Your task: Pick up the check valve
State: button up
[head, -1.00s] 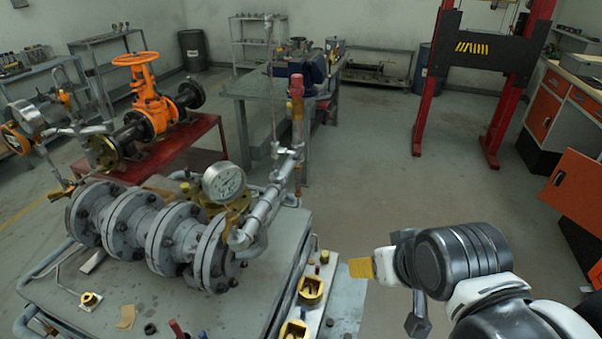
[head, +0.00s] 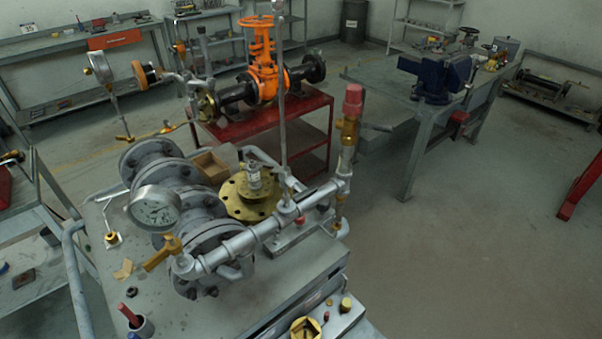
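I cannot tell for certain which part is the check valve. On the grey cart (head: 255,325) stands a grey pipe assembly with several bolted flanges (head: 215,248). A round pressure gauge (head: 155,208) sits at its front left. A brass flange (head: 245,208) lies behind it, beside a grey pipe (head: 265,234) that rises to a red-capped brass fitting (head: 350,118). Small brass fittings (head: 304,327) sit in a tray at the cart's lower edge, partly cut off. My gripper is not in view.
An orange-handwheel gate valve (head: 266,75) stands on a red stand (head: 272,123) behind the cart. A workbench with a blue vise (head: 438,75) is at the back right. A shelf (head: 20,220) stands close on the left.

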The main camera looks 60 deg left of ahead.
aim_at(255, 183)
jog(key=i+u, duration=0.3)
jog(key=i, duration=0.3)
jog(key=i+u, duration=0.3)
jog(key=i, duration=0.35)
jog(key=i+l+u, duration=0.3)
jog(key=i, duration=0.3)
jog(key=i+j+u, duration=0.15)
jog(key=i+u, duration=0.15)
jog(key=u, duration=0.15)
jog(key=i+u, duration=0.3)
jog(key=u, duration=0.2)
jog(key=i+u, duration=0.3)
jog(key=u, duration=0.15)
jog(key=i+l+u, duration=0.15)
jog(key=i+u, duration=0.15)
jog(key=u, duration=0.15)
jog(key=i+l+u, duration=0.25)
jog(key=u, duration=0.25)
jog(key=i+j+u, duration=0.2)
jog(key=i+u, duration=0.25)
jog(key=i+j+u, duration=0.1)
jog(key=i+u, duration=0.15)
jog(key=u, duration=0.25)
jog(key=i+u, duration=0.45)
jog(key=k+l, duration=0.05)
jog(key=k, duration=0.05)
